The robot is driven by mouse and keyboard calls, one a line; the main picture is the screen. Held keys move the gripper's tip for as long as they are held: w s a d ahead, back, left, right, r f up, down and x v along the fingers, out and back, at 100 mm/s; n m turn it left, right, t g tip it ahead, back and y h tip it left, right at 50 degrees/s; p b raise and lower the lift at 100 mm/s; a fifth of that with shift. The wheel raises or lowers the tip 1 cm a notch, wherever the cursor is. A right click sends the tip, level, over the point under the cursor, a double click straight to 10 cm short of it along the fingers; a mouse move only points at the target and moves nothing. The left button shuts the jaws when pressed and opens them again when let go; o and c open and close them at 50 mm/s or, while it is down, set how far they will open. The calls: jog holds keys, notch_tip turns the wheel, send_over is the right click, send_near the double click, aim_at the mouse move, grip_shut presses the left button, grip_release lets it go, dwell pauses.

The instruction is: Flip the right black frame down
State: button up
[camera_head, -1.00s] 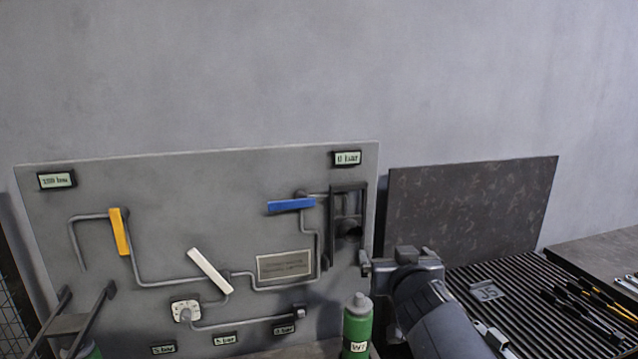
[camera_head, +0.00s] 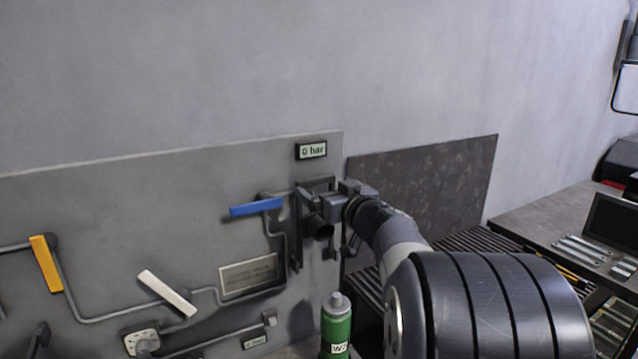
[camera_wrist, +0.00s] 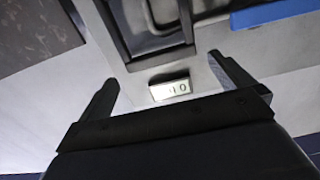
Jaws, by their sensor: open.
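The right black frame (camera_head: 297,240) stands upright against the grey panel, to the right of the blue handle, and is partly hidden behind my arm. In the wrist view its dark rails and crossbar (camera_wrist: 160,59) show at the top. My gripper (camera_head: 318,194) is at the frame's upper part in the head view. In the wrist view my gripper (camera_wrist: 165,88) is open, with its two fingers spread to either side and nothing held between them. The crossbar lies just beyond the fingertips; I cannot tell whether they touch it.
A blue handle (camera_head: 256,207) sits close left of the frame. A "0 bar" display (camera_head: 311,150) is above it. A green bottle (camera_head: 336,325) stands below. A dark mottled board (camera_head: 440,180) leans behind my arm. White and yellow handles are farther left.

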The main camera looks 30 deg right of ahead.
aim_at(317, 182)
jog(key=shift+w+a, duration=0.1)
jog(key=shift+w, duration=1.85)
jog(key=shift+c, duration=0.2)
jog(key=c, duration=1.1)
